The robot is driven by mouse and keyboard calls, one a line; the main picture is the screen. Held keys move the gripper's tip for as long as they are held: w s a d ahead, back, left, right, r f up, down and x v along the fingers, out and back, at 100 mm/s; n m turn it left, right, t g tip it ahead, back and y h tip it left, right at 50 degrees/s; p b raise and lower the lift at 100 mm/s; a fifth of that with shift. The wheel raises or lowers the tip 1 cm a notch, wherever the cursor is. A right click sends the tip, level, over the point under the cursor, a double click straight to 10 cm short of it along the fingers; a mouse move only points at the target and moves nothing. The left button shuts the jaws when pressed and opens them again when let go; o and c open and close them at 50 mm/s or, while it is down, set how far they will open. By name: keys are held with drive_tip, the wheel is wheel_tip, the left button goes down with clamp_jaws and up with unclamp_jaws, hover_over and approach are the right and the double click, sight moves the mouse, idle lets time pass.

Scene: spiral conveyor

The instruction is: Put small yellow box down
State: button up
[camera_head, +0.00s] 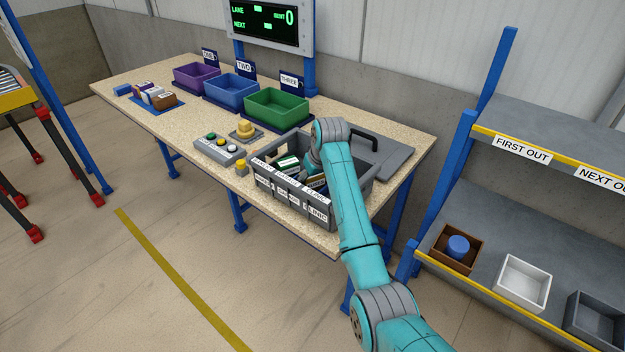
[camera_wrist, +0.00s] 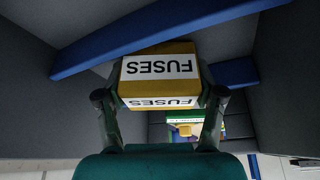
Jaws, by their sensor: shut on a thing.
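The small yellow box (camera_wrist: 158,68), with white labels reading FUSES, is between the fingers of my gripper (camera_wrist: 159,98) in the wrist view. The fingers press on it from both sides, so my gripper is shut on it. In the head view my arm reaches over the grey crate (camera_head: 292,203) at the table's near right end. My fingers and the held box are hidden there behind the arm and crate. I cannot tell whether the box touches anything beneath it.
A green-and-white box (camera_head: 287,162) lies in the crate. Purple (camera_head: 197,77), blue (camera_head: 231,88) and green (camera_head: 277,107) bins stand along the back. A button panel (camera_head: 219,149) is left of the crate. A shelf rack (camera_head: 540,185) with small bins stands at right.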

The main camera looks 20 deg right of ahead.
drive_tip(key=shift+f, duration=0.2)
drive_tip(key=o, duration=1.1)
drive_tip(key=shift+o, duration=0.2)
drive_tip(key=shift+r, duration=0.1)
drive_tip(key=v, duration=1.2)
drive_tip(key=shift+s, duration=0.15)
